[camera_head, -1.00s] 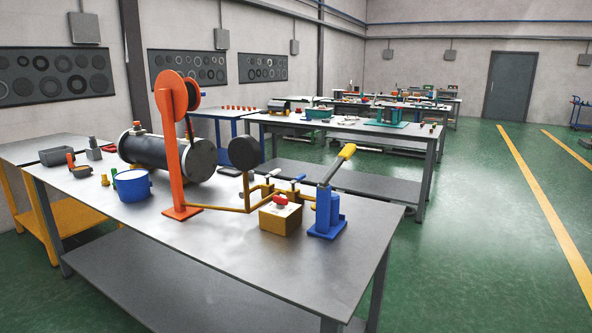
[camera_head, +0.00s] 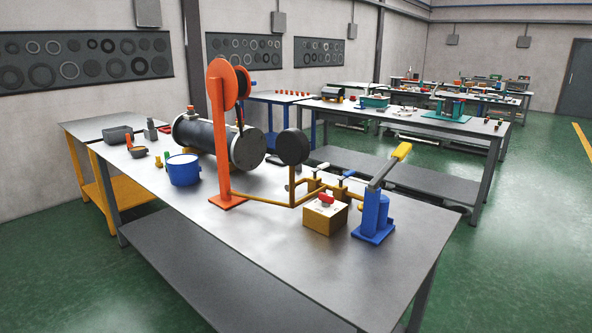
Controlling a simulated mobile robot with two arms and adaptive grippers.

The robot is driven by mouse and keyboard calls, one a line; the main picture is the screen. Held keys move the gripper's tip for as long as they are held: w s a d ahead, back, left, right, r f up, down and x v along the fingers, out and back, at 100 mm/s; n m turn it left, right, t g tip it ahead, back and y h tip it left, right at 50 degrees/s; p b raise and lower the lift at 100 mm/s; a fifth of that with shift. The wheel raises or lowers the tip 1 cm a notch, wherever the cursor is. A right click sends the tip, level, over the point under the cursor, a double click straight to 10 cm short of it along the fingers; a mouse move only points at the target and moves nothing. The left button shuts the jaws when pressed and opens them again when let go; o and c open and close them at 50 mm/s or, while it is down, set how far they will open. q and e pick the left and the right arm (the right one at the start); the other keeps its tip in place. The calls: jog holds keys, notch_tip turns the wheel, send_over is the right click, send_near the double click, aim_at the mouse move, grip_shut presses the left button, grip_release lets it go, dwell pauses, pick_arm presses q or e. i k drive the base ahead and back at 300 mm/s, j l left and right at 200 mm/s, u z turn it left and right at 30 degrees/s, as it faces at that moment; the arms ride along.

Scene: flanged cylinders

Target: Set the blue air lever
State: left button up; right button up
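On the near metal workbench (camera_head: 275,265), a yellow pipe (camera_head: 262,201) runs from an orange stand (camera_head: 214,140) past a black round gauge (camera_head: 292,146). Two small valves with short handles sit on this pipe. One handle looks whitish (camera_head: 319,167). The other, to its right, is a small blue lever (camera_head: 347,174). Its exact angle is too small to tell. A blue pump (camera_head: 374,215) with a long yellow-tipped handle (camera_head: 401,152) stands to the right of the valves. Neither of my grippers is in view.
A yellow box with a red knob (camera_head: 325,214) stands in front of the valves. A dark flanged cylinder (camera_head: 215,140) lies behind the orange stand, and a blue pot (camera_head: 183,170) is left of it. The bench front is clear. More benches (camera_head: 418,122) stand behind.

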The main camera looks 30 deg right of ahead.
aim_at(349, 173)
jog(key=l+u, duration=0.25)
jog(key=l, duration=0.4)
jog(key=i+l+u, duration=0.1)
jog(key=l+u, duration=0.15)
jog(key=l, duration=0.45)
jog(key=l+u, duration=0.3)
jog(key=l, duration=0.35)
jog(key=k+l+u, duration=0.25)
jog(key=l, duration=0.35)
jog(key=i+l, duration=0.05)
jog(key=i, duration=0.05)
